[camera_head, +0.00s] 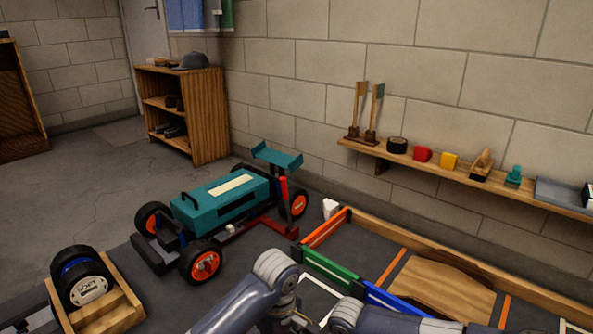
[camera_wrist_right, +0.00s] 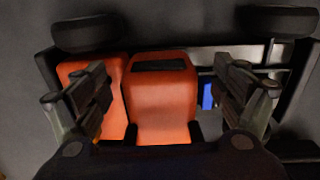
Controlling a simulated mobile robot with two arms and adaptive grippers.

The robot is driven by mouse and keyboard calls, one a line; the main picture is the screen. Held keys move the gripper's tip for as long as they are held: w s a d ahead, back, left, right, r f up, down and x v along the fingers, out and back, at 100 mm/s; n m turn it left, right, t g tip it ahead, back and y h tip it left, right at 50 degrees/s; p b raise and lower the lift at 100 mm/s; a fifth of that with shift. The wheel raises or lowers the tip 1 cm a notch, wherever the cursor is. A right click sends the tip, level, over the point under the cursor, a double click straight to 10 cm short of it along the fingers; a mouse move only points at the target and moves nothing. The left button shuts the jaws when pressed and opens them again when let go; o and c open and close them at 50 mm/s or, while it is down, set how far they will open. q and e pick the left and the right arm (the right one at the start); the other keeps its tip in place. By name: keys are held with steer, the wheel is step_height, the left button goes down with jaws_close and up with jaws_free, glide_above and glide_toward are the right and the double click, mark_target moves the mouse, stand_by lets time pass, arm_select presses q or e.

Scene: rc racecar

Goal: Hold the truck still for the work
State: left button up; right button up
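In the right wrist view, a vehicle with an orange body (camera_wrist_right: 162,100) and black tyres (camera_wrist_right: 90,31) at the upper corners lies below my right gripper (camera_wrist_right: 172,98). It may be the truck; I cannot match it to anything in the head view. The right gripper's fingers are wide apart, one over each side of the main orange block, with no visible grip. My arm links show at the bottom edge; neither gripper is clearly visible there.
A wooden holder (camera_head: 112,314) with a black wheel is at the lower left. A wooden tray with an orange divider (camera_head: 326,228), a green divider (camera_head: 330,266) and a blue divider (camera_head: 392,300) fills the right. A wall shelf (camera_head: 450,174) holds small items.

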step_height(320, 180, up, 12)
stand_by(0.6)
steer(key=shift+a, duration=0.1)
